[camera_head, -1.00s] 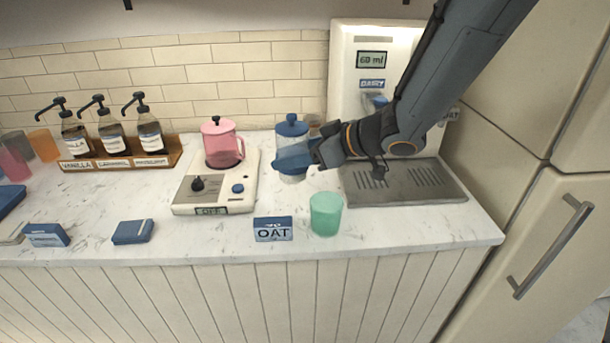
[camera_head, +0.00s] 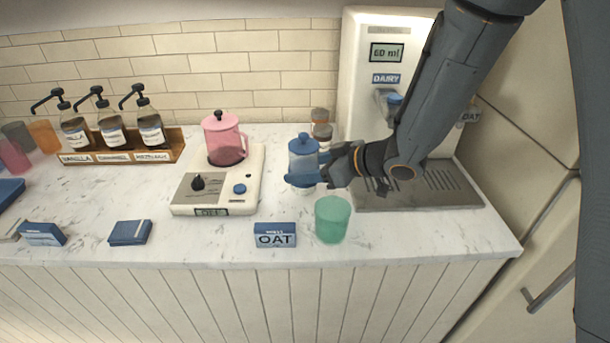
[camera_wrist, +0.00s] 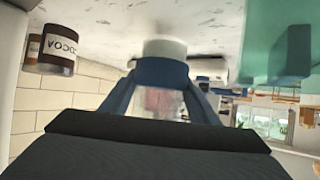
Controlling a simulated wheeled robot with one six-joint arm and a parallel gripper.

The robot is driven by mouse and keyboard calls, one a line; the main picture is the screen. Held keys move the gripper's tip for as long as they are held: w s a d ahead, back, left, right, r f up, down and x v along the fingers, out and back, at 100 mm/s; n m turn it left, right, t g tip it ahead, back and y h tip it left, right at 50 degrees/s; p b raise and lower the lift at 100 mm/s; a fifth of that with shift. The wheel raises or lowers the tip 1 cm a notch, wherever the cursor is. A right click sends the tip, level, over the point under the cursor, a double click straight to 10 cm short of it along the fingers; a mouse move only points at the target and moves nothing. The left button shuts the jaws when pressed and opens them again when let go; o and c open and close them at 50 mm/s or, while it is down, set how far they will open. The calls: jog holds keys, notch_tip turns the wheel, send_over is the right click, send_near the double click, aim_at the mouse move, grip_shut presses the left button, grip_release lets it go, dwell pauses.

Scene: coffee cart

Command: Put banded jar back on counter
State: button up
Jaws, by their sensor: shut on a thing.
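The banded jar (camera_head: 303,148) has a blue knobbed lid, a blue see-through body and a pale lower part. My gripper (camera_head: 306,180) reaches it from the right with blue fingers closed around its sides. The jar is upright, low over the counter (camera_head: 400,235), behind the green cup and right of the pink pitcher. I cannot tell whether its base touches the counter. The wrist view is upside down; there the jar's white base (camera_wrist: 165,48) shows between the fingers, with the counter (camera_wrist: 110,30) above it in the picture.
The green cup (camera_head: 332,219) stands close in front of the jar. Small jars (camera_head: 321,125) stand behind; a cocoa jar (camera_wrist: 57,50) shows in the wrist view. The dispenser (camera_head: 362,90) is right.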

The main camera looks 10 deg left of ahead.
jog(key=shift+f, duration=1.05)
jog(key=shift+f, duration=0.1)
jog(key=o, duration=1.5)
jog(key=shift+c, duration=0.2)
